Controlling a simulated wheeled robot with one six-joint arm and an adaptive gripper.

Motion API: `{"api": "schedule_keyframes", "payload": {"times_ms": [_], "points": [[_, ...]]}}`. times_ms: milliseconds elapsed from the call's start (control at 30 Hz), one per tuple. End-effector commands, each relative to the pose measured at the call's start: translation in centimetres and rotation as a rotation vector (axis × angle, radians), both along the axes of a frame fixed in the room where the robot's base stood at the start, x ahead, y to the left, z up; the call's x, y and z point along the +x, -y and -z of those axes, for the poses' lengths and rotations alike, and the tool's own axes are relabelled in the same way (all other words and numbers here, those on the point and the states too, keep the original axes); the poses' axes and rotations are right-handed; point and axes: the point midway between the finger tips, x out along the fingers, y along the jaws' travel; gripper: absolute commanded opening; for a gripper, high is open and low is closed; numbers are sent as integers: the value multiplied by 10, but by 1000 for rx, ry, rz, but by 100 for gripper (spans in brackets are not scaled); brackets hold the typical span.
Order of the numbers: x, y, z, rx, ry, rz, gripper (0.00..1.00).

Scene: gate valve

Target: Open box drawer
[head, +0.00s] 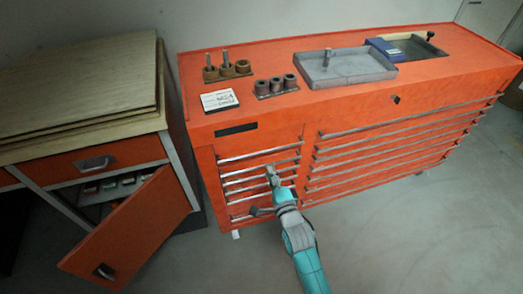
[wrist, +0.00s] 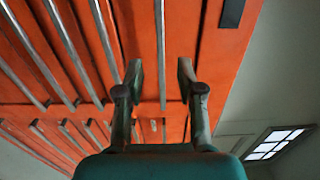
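The orange tool box (head: 420,90) has a narrow left column of drawers with thin metal handles (head: 259,154) and a wider right column with long handles (head: 400,119). The drawers look shut. My gripper (head: 265,191) is in front of the left column, with its fingers one above the other. In the wrist view my gripper (wrist: 160,76) is open and empty. One drawer handle (wrist: 160,45) runs through the gap between its two fingertips. I cannot tell whether the fingers reach the handle or stop short of it. Part of the left column is hidden behind my gripper.
Floor at the lower right is clear.

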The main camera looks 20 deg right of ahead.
Motion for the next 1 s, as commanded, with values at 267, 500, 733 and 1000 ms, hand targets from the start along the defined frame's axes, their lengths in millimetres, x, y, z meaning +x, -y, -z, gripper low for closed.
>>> {"api": "schedule_keyframes", "payload": {"times_ms": [267, 500, 733, 1000], "points": [[45, 0, -1, -2, 2, 0, 38], [79, 0, -1, -2, 1, 0, 38], [95, 0, 0, -3, 0, 0, 38], [97, 0, 0, -3, 0, 0, 38]]}}
